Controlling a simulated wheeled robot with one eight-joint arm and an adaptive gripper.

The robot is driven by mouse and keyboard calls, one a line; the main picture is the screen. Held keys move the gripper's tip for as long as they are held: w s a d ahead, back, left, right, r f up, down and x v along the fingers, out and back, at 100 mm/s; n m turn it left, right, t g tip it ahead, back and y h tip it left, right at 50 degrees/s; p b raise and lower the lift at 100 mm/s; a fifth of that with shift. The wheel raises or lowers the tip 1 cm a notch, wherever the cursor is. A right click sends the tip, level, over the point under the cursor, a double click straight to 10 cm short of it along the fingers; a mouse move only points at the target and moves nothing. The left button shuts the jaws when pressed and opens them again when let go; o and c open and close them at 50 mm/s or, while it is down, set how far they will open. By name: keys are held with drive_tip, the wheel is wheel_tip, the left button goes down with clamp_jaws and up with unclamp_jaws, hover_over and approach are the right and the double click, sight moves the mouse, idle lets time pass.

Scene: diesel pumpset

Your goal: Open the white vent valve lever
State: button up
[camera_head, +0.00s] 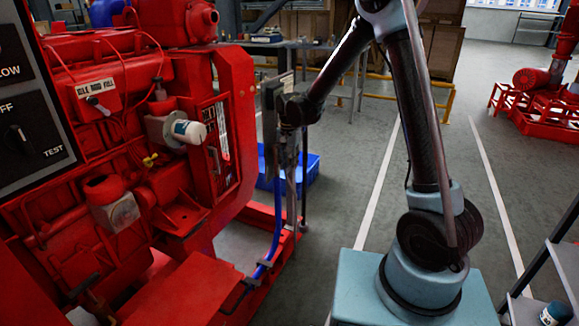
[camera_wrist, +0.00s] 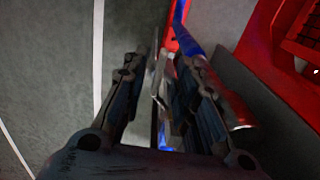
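My gripper (camera_wrist: 163,68) points down in the wrist view, its two dark fingers standing apart. A thin pale metal piece (camera_wrist: 160,88) shows in the gap between them. It may be the white vent valve lever, but I cannot tell for sure, nor whether a finger touches it. In the head view my gripper (camera_head: 287,133) is beside upright pipes at the right end of the red pumpset (camera_head: 235,120). It is small and dark there, and the lever cannot be made out.
A blue hose (camera_head: 277,215) runs down beside the pipes to the red base frame (camera_head: 265,230); the hose (camera_wrist: 188,42) also crosses the wrist view. A blue crate (camera_head: 305,172) lies on the floor behind. A white canister (camera_head: 188,130) juts from the engine.

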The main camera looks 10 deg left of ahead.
drive_tip(key=shift+f, duration=0.45)
clamp_jaws()
